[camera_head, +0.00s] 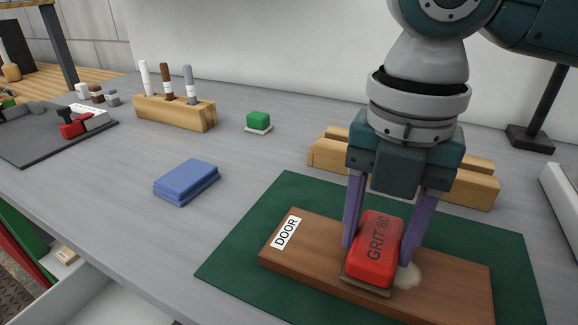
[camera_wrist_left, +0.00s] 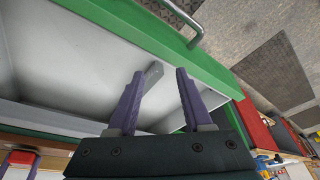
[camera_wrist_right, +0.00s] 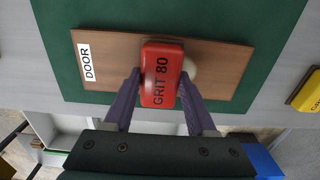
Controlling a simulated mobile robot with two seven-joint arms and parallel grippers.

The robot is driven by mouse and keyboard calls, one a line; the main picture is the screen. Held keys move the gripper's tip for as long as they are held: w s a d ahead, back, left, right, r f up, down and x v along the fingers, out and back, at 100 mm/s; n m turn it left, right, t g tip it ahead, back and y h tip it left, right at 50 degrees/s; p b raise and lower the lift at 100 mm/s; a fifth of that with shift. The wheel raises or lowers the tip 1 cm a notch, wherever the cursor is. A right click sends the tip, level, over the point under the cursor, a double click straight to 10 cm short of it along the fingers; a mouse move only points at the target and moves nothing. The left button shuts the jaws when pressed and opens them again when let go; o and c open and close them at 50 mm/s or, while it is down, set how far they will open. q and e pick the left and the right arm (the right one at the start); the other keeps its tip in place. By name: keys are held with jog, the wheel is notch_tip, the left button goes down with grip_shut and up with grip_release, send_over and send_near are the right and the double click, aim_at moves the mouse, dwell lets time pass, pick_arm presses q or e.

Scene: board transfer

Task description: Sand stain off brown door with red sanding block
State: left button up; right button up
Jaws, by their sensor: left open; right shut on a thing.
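The brown door (camera_head: 322,268) lies flat on a green mat (camera_head: 228,263), with a white label reading DOOR at its left end. My right gripper (camera_head: 378,252) is shut on the red sanding block (camera_head: 376,246), marked GRIT 80, which sits over the door. The block also shows in the right wrist view (camera_wrist_right: 162,75). A pale stain (camera_head: 410,275) shows just right of the block, partly hidden by it and the finger. My left gripper (camera_wrist_left: 153,95) is open and empty, above an open white drawer (camera_wrist_left: 75,60) with a green front.
A wooden holder (camera_head: 174,112) with several markers stands at the back. Wooden bars (camera_head: 480,188) lie behind the mat. A yellow block (camera_wrist_right: 308,92) shows in the right wrist view.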

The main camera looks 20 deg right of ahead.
pick_arm(q)
jog(key=shift+a+f, duration=0.1)
pick_arm(e)
jog(key=shift+f, duration=0.4)
dwell(0.4)
